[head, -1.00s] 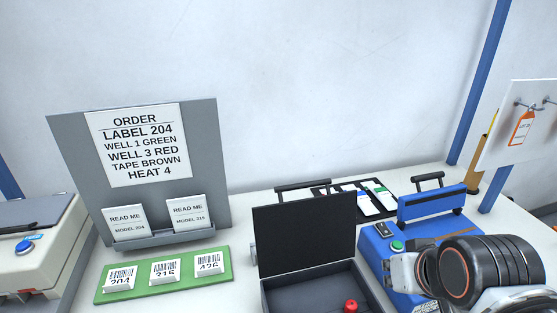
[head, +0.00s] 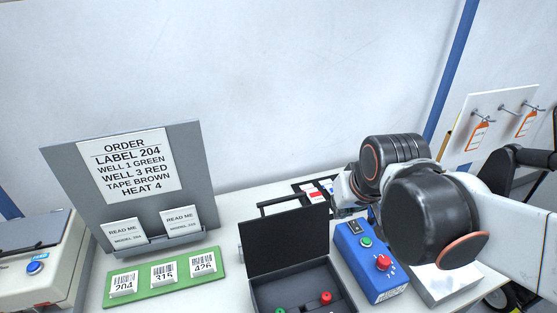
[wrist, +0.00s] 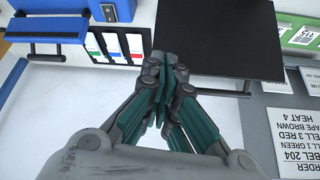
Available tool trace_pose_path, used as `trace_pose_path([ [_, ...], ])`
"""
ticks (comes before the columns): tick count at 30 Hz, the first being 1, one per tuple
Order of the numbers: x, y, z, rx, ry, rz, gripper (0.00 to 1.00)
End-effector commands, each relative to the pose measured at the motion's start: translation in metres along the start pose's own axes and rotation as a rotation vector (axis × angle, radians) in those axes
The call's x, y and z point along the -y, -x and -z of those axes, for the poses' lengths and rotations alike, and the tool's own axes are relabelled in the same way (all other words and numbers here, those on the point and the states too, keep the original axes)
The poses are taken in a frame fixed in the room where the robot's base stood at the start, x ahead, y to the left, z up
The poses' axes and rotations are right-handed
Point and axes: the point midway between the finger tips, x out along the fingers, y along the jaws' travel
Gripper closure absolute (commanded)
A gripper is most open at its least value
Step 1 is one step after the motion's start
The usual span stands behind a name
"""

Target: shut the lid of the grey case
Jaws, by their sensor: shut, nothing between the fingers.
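The grey case (head: 262,295) stands open on the bench in the head view, with its black lid (head: 285,241) raised steeply at the back. A red knob-like piece (head: 326,297) and a green one (head: 280,310) lie inside. My gripper is largely hidden behind my arm in the head view, to the right of the lid. In the wrist view my gripper (wrist: 164,68) is shut and empty, its fingertips overlapping the near left corner of the black lid (wrist: 222,38). I cannot tell whether they touch it.
A blue machine (head: 366,266) with green and red buttons stands right of the case. Coloured cards (head: 314,193) lie on a black holder behind. A green label tray (head: 150,289) and the grey order board (head: 190,150) are to the left. A dark handle (wrist: 225,89) shows beside the lid.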

Motion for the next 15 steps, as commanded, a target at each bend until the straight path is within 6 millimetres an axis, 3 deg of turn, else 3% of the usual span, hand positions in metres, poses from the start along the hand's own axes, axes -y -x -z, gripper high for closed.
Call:
trace_pose_path([
  [1,0.005,0.014,0.021,0.01,0.007,0.006,1.0],
  [3,0.012,0.018,0.037,0.026,0.014,0.012,1.0],
  [15,0.053,0.028,0.119,0.111,0.057,0.044,1.0],
])
